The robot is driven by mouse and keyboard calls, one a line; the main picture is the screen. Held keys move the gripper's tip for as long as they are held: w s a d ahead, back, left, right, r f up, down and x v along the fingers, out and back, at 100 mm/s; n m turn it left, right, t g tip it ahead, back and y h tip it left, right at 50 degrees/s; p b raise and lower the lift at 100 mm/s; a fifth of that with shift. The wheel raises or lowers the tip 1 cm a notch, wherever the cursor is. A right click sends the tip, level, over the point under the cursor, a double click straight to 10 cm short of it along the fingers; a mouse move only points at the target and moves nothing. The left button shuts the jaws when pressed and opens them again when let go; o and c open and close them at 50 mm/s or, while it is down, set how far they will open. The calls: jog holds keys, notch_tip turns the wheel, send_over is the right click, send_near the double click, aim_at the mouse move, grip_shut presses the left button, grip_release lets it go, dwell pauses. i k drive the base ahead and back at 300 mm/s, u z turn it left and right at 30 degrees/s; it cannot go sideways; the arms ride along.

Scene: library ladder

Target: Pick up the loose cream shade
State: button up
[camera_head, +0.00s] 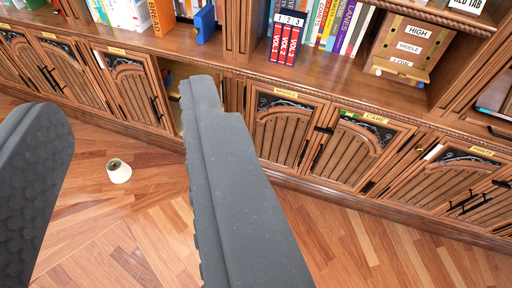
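The loose cream shade (119,171) is a small cone with a dark opening at its top. It lies on the wooden floor at the left, in front of the cabinets. My gripper (125,115) is open, with its two dark grey fingers wide apart. The shade shows in the gap between the fingers, farther off and below them, and nothing touches it. No object is between the fingers.
Wooden cabinets with labelled doors (368,145) run along the back. Books (287,38) and a wooden box (408,48) stand on the shelf above. The floor (120,225) around the shade is clear.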

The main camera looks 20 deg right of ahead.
aim_at(119, 172)
jog(key=z, duration=0.2)
jog(key=i, duration=1)
jog(key=u, duration=0.05)
